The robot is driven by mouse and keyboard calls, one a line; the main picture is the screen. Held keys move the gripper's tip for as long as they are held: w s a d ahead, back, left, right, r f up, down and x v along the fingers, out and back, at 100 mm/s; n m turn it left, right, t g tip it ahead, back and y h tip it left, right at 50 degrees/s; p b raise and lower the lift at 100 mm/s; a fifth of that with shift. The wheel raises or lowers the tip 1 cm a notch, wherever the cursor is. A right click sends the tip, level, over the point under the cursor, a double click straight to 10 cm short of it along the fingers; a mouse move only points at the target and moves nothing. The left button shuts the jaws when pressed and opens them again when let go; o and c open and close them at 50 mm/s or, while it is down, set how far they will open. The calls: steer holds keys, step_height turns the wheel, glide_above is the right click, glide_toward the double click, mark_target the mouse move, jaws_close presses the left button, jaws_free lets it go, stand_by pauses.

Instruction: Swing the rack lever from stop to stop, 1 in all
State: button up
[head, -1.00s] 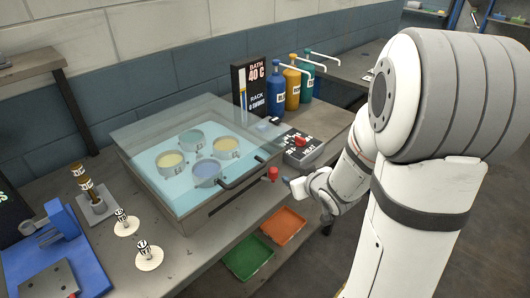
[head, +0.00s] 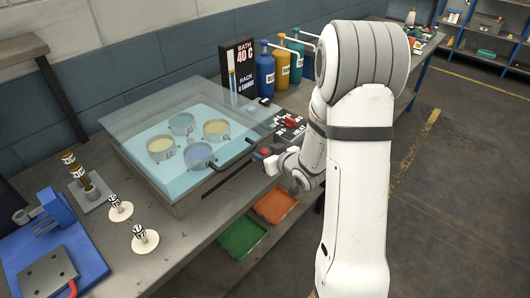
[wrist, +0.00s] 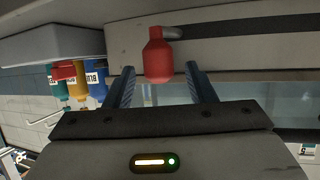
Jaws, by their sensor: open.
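The rack lever's red knob (wrist: 158,60) sits on a short grey stem at the bath's front wall. In the wrist view, my gripper (wrist: 160,84) is open, with one blue finger on each side of the knob and gaps visible at both sides.
A control box with a red switch (head: 291,121) stands right of the bath. Several pump bottles (head: 265,70) and a black sign (head: 238,68) stand behind it. Green (head: 242,238) and orange (head: 275,206) trays lie below. Spools and a blue fixture (head: 50,220) are at left.

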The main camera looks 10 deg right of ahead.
steer(key=shift+c, duration=0.2)
jaws_close()
stand_by(0.4)
